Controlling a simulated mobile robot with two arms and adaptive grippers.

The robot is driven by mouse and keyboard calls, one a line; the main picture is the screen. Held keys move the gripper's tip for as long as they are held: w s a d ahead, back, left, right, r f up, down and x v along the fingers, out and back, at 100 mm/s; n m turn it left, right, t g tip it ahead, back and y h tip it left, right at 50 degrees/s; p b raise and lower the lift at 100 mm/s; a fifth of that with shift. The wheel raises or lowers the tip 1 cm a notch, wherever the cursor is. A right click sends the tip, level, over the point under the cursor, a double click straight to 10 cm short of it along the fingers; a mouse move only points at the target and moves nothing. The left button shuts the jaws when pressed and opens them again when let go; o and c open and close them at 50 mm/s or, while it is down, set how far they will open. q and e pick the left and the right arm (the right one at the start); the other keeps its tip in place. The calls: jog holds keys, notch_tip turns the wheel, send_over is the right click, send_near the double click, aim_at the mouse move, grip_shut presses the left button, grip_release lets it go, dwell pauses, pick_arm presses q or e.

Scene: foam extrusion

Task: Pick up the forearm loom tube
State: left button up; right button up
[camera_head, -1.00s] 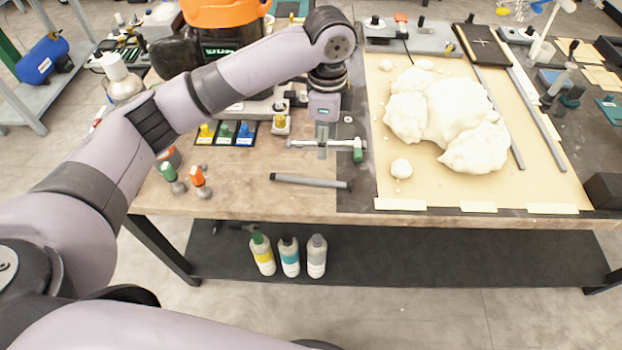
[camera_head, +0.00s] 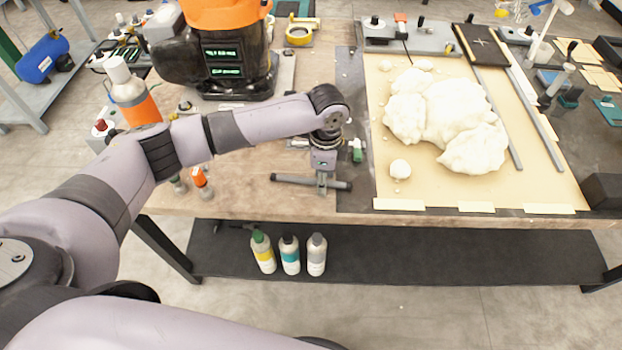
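The forearm loom tube, which I take to be the dark grey tube (camera_head: 289,179), lies on the wooden bench top near its front edge, running left to right. My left gripper (camera_head: 322,186) points down at the tube, right of its middle, and its fingertips overlap the tube in the picture. The fingers are small and seen from above, so I cannot tell whether they are closed on it. My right gripper is not in view.
A green-ended fitting (camera_head: 357,150) lies just behind the tube. White foam lumps (camera_head: 445,115) cover the board (camera_head: 400,185) at right. Orange-topped tools (camera_head: 200,180) and an orange-banded bottle (camera_head: 132,95) stand at left. Bottles (camera_head: 289,256) stand on the lower shelf.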

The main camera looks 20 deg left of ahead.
pick_arm(q)
grip_shut()
dwell(0.5)
